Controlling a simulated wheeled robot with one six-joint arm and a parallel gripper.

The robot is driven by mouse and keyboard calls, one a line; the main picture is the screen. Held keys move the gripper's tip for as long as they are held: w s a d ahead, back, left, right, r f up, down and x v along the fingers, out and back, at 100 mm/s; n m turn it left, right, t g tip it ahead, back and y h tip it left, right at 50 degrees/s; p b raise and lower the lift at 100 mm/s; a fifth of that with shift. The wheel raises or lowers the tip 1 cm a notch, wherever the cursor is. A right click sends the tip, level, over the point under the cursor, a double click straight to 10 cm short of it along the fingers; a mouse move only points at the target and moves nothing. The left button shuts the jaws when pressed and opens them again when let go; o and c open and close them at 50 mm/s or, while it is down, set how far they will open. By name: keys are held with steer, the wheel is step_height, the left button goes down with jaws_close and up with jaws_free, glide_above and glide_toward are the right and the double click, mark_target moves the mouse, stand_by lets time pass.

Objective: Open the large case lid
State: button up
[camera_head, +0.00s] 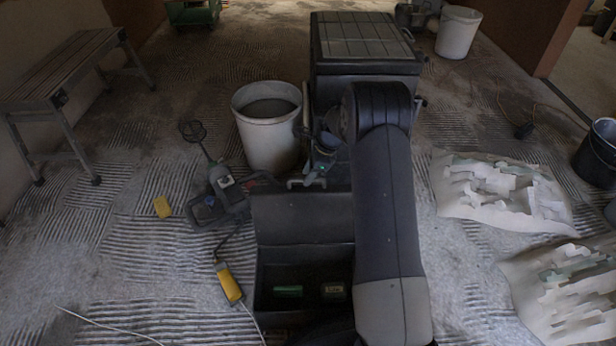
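The large black case (365,68) stands upright beyond my arm, at the top centre of the head view. Its ribbed, panelled lid (362,36) lies flat on top and looks closed. My arm reaches forward over the floor and hides much of the case's front and right-hand lower part. My gripper (318,160) is low at the near left side of the case, partly hidden by my arm. It is close to the case front, but I cannot tell whether it touches it. Its fingers are too dark and small to show whether they are open.
A white bucket (268,140) stands close left of the case. A black open box (300,218) with small green and pale items is nearer. A power mixer (222,195) and yellow tool (229,283) lie left. A bench (65,72) stands far left.

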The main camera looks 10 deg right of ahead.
steer(key=shift+a+f, duration=0.1)
steer(key=shift+f, duration=0.15)
steer(key=shift+c, duration=0.5)
jaws_close()
